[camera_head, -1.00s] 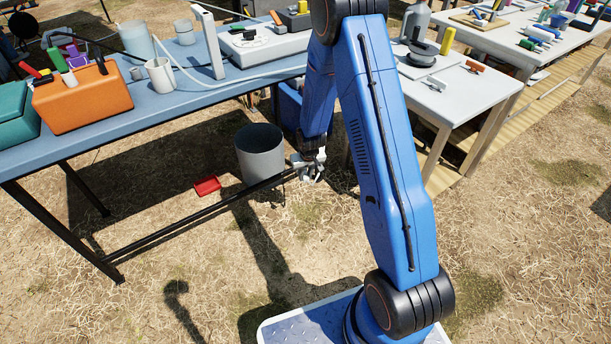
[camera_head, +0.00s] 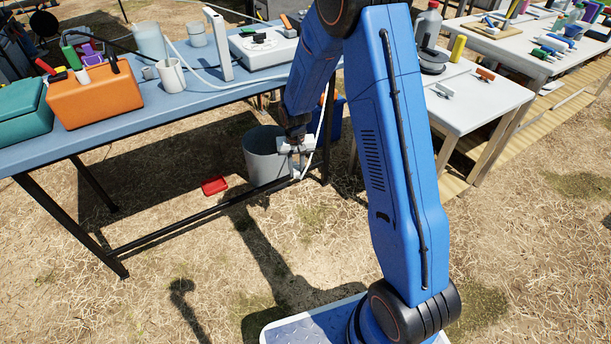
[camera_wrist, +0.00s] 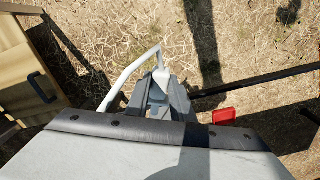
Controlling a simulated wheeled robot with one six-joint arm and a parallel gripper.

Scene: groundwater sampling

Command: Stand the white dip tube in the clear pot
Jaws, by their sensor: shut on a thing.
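My gripper (camera_head: 297,150) is pointed down, low in front of the blue table, overlapping the right side of a grey bucket in the head view. In the wrist view my gripper (camera_wrist: 160,88) is shut on a white bent tube, which looks like the white dip tube (camera_wrist: 131,72). In the head view the tube (camera_head: 321,128) curves down beside my gripper; its upper part passes behind my arm. A translucent pot (camera_head: 150,42), which looks like the clear pot, stands at the back of the table, far left of my gripper. Another pale pot (camera_head: 196,36) is beside it.
The blue table (camera_head: 190,102) also holds a white mug (camera_head: 171,77), a white post (camera_head: 218,45), an orange box (camera_head: 95,97) and a teal box (camera_head: 22,112). The grey bucket (camera_head: 262,165) and a red tray (camera_head: 214,186) are on the ground. A dark table rail runs nearby.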

